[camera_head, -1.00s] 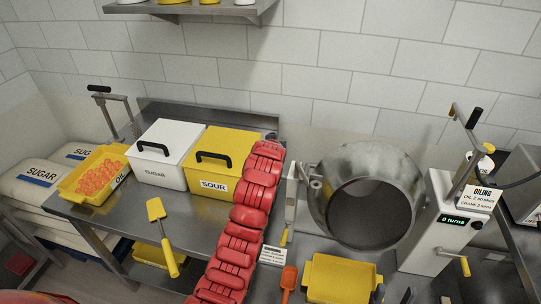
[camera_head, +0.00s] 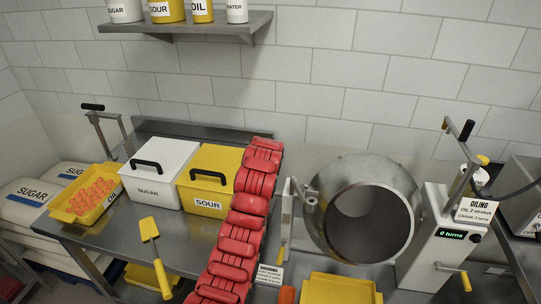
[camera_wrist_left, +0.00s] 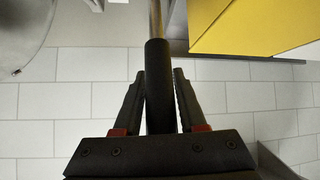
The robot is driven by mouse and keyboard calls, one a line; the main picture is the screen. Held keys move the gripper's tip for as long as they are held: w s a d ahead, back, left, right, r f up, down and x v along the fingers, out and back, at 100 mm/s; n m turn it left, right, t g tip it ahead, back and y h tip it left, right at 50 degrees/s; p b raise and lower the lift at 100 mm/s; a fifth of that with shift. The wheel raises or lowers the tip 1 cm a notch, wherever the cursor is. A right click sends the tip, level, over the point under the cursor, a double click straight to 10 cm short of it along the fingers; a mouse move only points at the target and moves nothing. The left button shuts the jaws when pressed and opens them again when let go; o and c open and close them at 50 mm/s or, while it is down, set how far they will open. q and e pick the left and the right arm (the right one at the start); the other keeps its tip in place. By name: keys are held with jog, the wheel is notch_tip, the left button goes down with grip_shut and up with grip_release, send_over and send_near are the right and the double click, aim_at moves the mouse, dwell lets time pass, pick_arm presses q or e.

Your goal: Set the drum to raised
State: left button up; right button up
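The steel drum (camera_head: 399,181) stands right of centre in the head view, its round mouth facing towards me and its hollow inside visible. My red left arm runs up between the yellow SOUR bin and the drum and hides its own gripper there. In the left wrist view the left gripper (camera_wrist_left: 160,75) has its fingers on both sides of a black handle (camera_wrist_left: 159,58) on a metal rod, with the tips against it. Part of a rounded metal body, probably the drum, shows at upper left there. My right gripper is not in view.
A grey control box (camera_head: 432,250) reading 0 turns, with a crank and a lever, stands right of the drum. A yellow tray (camera_head: 340,290) sits below it. The white SUGAR bin (camera_head: 160,175) and yellow SOUR bin (camera_head: 208,187) stand left of my arm. A shelf (camera_head: 185,27) hangs above.

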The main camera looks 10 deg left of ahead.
pick_arm(q)
jog(key=shift+o, duration=1.3)
jog(key=shift+w+f, duration=0.15)
jog(key=shift+f, duration=0.05)
jog(key=shift+s+d+r+b, duration=0.1)
jog(key=shift+s+r+b, duration=0.25)
jog(key=shift+s, duration=0.15)
jog(key=p+v, duration=0.5)
jog(key=v, duration=1.1)
jog(key=shift+r, duration=0.15)
